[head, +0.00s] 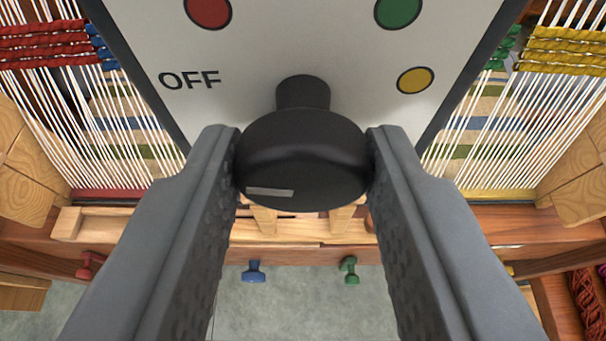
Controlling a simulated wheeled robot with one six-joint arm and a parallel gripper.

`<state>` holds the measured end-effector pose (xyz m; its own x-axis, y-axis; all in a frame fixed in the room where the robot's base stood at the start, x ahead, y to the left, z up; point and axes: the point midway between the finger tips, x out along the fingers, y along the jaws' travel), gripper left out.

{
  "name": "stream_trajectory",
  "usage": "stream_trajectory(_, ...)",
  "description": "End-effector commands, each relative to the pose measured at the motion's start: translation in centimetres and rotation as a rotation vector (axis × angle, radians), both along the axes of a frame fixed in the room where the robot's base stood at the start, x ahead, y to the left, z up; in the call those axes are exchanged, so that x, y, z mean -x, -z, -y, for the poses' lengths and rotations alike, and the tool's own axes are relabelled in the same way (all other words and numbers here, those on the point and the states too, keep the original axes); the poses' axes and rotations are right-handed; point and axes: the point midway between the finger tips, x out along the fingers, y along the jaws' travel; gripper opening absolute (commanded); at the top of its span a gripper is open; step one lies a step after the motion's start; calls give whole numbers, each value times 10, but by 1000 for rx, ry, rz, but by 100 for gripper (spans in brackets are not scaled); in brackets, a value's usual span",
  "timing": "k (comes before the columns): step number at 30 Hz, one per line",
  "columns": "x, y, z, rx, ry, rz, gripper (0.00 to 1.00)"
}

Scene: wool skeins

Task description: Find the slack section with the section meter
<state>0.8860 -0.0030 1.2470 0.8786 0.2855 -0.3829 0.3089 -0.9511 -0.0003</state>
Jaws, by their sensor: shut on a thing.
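My gripper (304,160) is shut on a round black knob (305,135), with one finger pressed on each side. The knob stands out from a pale panel (225,55) with dark edges. A short silver mark lies on the knob's lower left; I cannot tell which setting it indicates. The panel carries the word OFF (190,80) at left, a red dot (208,10), a green dot (398,10) and a yellow dot (416,80). No dial or needle shows. White warp threads run on both sides, at left (110,125) and right (510,130); the panel hides those between.
Red yarn (40,45) and yellow yarn (565,50) cross the threads. Below the wooden beam (320,255) hang a red peg (88,265), a blue peg (253,272) and a green peg (349,270). Dark red skeins (588,300) lie at lower right.

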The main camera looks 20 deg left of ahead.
Motion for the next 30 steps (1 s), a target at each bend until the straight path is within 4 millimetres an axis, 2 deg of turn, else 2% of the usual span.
stream_trajectory(11, 0, 0, 1, -99, 1, -32, 11)
stream_trajectory(30, -1, 1, 4, -544, 1, -178, 11)
